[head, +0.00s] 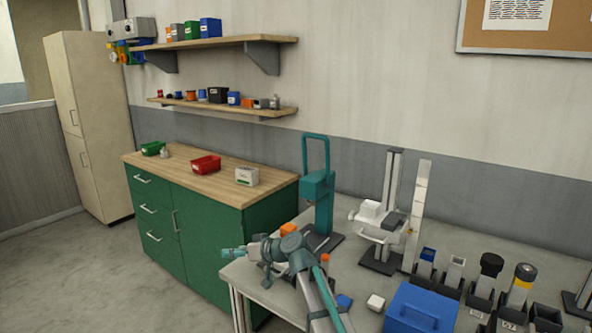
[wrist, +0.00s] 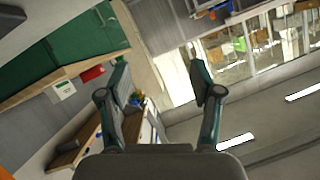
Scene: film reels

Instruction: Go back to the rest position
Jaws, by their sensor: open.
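My arm reaches up from the bottom of the head view over the grey table, and its end points left. My gripper (head: 232,253) is past the table's left edge there, in front of the green cabinet. In the wrist view my gripper (wrist: 162,85) shows two teal fingers spread well apart with nothing between them. It touches nothing that I can see. The wrist view is tilted and looks out across the room.
The grey table (head: 350,268) holds a teal press (head: 318,195), a white-grey stand (head: 385,220), a blue box (head: 420,308) and several dark holders at right. The green cabinet (head: 190,225) carries a red bin (head: 206,164). Floor at left (head: 60,270) is clear.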

